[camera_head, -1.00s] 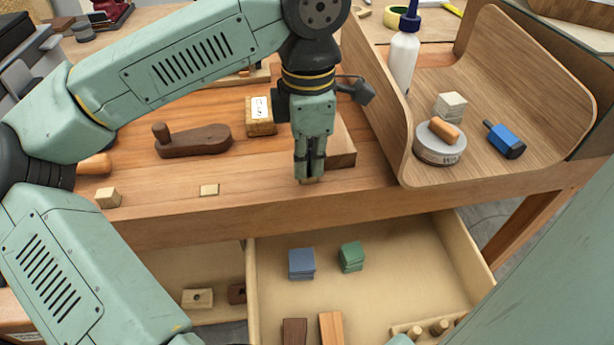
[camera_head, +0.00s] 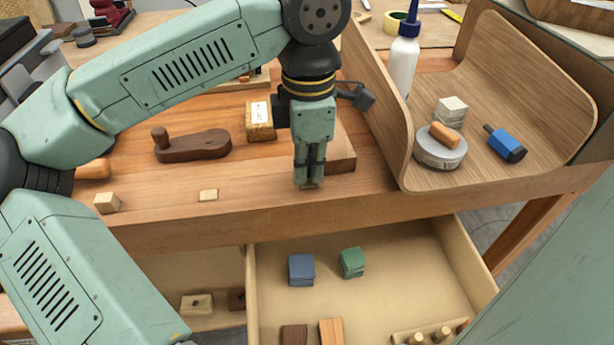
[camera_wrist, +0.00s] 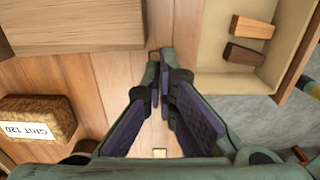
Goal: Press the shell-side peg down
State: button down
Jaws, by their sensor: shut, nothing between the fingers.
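My gripper (camera_head: 308,184) points straight down, its fingers shut and empty, at the bench's front edge just left of the curved wooden shell (camera_head: 400,150). A small pale wooden piece, apparently the shell-side peg, sits right at the fingertips; in the wrist view the peg (camera_wrist: 153,56) shows beside the tips. The fingers mostly hide it in the head view, so contact and its height cannot be told. Two similar pale square pegs are farther left: a low one (camera_head: 208,195), also in the wrist view (camera_wrist: 159,153), and a taller one (camera_head: 107,202).
A wooden block (camera_head: 340,150) stands close behind my gripper. A grit-labelled block (camera_head: 260,121) and a dark wooden handled tool (camera_head: 193,146) lie left. The shell holds a tin (camera_head: 438,155) and a blue tool (camera_head: 506,144). An open drawer (camera_head: 380,295) lies below the front edge.

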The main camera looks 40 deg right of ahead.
aim_at(308, 182)
notch_tip(308, 182, up, 7)
jog(key=p, duration=0.4)
dwell(0.5)
jog(key=shift+f, duration=0.1)
dwell(0.9)
